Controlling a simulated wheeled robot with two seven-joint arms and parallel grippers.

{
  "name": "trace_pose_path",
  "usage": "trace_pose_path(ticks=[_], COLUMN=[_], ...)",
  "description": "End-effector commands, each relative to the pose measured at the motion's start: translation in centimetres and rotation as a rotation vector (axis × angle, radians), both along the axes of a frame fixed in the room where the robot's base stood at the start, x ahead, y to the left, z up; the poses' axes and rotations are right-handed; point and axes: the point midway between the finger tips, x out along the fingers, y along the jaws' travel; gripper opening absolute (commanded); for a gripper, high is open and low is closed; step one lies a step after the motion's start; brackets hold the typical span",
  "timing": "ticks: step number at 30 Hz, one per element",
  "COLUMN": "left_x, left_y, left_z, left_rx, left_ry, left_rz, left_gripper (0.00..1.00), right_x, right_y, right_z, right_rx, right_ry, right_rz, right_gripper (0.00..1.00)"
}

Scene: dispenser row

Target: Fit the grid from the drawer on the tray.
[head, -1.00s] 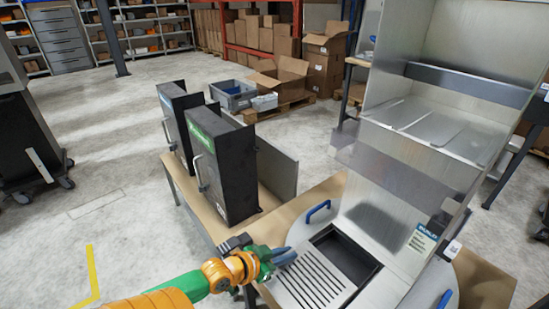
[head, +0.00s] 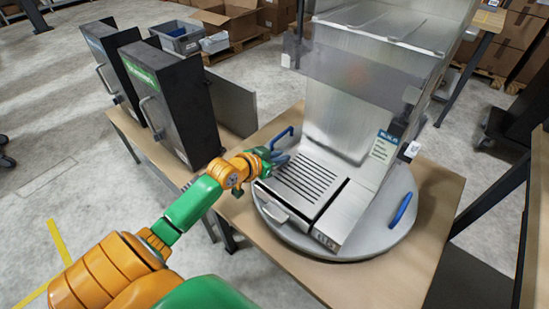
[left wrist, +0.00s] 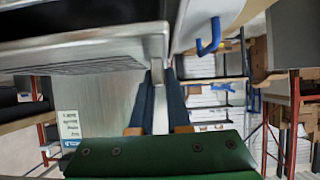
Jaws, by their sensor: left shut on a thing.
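The grid (head: 300,182), a slotted silver plate, lies over the tray (head: 335,226) at the foot of the steel dispenser (head: 348,115). A narrow dark gap shows along the grid's right edge. I cannot tell whether it sits flush. My left gripper (head: 279,159) is shut on the grid's far-left edge. In the left wrist view the two dark fingers (left wrist: 160,100) pinch a pale metal edge, and the slotted grid (left wrist: 95,66) extends left from it. A metal handle (head: 272,211) is on the tray's front. My right gripper is not in view.
The dispenser stands on a round grey plate (head: 372,243) with blue handles (head: 401,210) on a wooden table (head: 430,250). Black cabinets (head: 160,105) with handles stand left, close to my left arm. A grey panel (head: 231,104) sticks out behind one.

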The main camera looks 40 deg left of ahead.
Motion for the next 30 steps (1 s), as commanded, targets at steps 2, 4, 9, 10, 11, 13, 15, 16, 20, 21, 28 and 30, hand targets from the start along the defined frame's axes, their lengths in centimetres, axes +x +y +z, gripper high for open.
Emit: trace_pose_path(ticks=[2, 4, 9, 10, 11, 13, 15, 16, 20, 21, 28, 30], left_x=[0.18, 0.21, 0.19, 0.19, 0.19, 0.18, 0.15, 0.14, 0.09, 0.09, 0.1, 0.09], left_y=[-0.03, -0.04, -0.04, -0.02, -0.03, -0.02, -0.02, -0.02, -0.02, -0.02, -0.02, -0.02], left_z=[0.05, 0.1, 0.11, 0.11, 0.12, 0.18, 0.25, 0.29, 0.31, 0.28, 0.22, 0.13], left_rx=[0.0, 0.0, 0.0, 0.0, 0.0, -0.002, -0.003, -0.003, -0.006, -0.006, -0.006, -0.006], left_ry=[-0.002, -0.002, -0.002, -0.002, -0.002, -0.002, -0.004, -0.005, -0.007, -0.007, -0.008, -0.008], left_rz=[0.0, 0.0, 0.0, 0.0, 0.0, 0.0, 0.0, 0.0, 0.0, 0.0, 0.0, 0.0], left_gripper=[0.0, 0.0, 0.0, 0.0, 0.0, 0.0, 0.0, 0.0, 0.0, 0.0, 0.0, 0.0], right_x=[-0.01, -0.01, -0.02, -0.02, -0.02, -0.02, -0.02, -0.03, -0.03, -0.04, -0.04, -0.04], right_y=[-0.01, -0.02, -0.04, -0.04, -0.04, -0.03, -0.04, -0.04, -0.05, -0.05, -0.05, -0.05], right_z=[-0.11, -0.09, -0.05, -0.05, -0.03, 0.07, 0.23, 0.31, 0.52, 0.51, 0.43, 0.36], right_rx=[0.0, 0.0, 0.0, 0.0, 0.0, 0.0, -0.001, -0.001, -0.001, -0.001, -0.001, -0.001], right_ry=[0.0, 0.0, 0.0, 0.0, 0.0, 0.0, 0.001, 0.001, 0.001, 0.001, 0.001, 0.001], right_rz=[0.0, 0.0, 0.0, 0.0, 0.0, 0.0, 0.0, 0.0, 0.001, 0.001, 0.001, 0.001], right_gripper=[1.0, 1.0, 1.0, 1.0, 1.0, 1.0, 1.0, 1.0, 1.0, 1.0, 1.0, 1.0])
